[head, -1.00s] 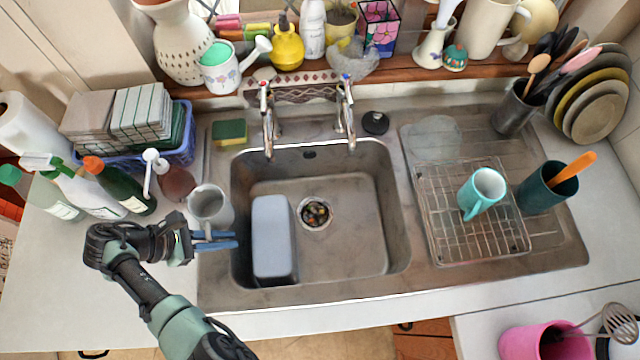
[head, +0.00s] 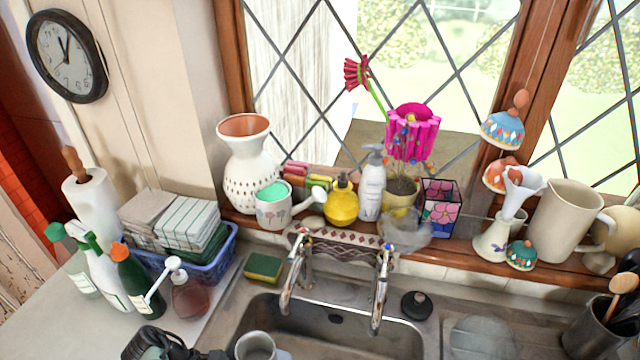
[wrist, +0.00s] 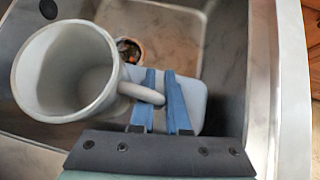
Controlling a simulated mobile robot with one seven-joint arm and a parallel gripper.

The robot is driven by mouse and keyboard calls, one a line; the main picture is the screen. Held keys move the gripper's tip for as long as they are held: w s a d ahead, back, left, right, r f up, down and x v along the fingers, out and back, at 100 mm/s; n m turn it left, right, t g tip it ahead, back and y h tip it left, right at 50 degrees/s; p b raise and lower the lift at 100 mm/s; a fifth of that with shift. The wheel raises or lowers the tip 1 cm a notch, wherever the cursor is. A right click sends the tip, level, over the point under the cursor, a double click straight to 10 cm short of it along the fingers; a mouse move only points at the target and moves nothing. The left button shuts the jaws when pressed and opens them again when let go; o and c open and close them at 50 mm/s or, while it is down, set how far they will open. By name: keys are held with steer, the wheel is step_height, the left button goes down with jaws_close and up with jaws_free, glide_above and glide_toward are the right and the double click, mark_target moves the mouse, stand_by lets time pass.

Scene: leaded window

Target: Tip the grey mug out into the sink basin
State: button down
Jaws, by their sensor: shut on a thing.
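The grey mug (wrist: 68,72) is at the left of the wrist view, its open mouth showing a plain grey inside. I cannot make out any contents. Its handle is between the blue fingers of my gripper (wrist: 160,76), which is shut on it. In the head view only the mug's upper part (head: 256,346) shows at the bottom edge, mouth up. My fingers are out of that view. The sink basin (wrist: 190,30) lies below and beyond the mug in the wrist view; in the head view just its back part (head: 325,322) shows.
A light grey tub (wrist: 190,96) stands in the basin under my fingers, near the drain (wrist: 130,50). Two taps (head: 296,272) rise behind the basin. A soap dispenser (head: 188,296) and bottles stand left. A crowded sill (head: 455,250) runs behind.

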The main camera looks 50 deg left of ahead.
steer(key=shift+r+p, duration=0.25)
steer(key=shift+p, duration=0.15)
